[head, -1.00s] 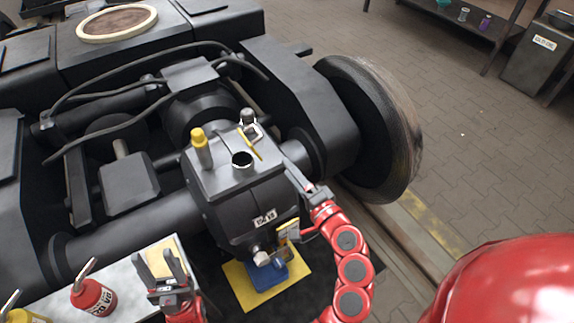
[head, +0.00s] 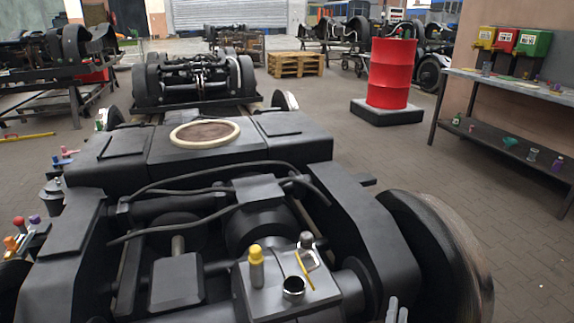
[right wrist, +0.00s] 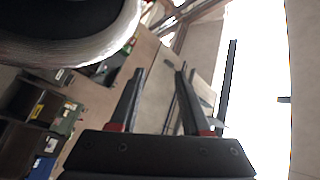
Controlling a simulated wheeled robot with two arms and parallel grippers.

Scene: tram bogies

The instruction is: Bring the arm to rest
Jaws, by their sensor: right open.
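My right gripper (head: 397,310) shows only as two grey fingertips at the bottom edge of the head view, in front of the bogie's near right side. In the right wrist view its two dark fingers (right wrist: 160,72) stand apart with nothing between them. The rest of my right arm is out of the head view. My left gripper is not in view.
A dark bogie (head: 347,175) fills the foreground. On its gearbox (head: 270,298) stand a yellow-capped item (head: 256,266) and an open filler neck (head: 293,288). Its wheel (head: 447,255) is at right. A red drum (head: 390,74) and a workbench (head: 520,88) stand beyond open floor.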

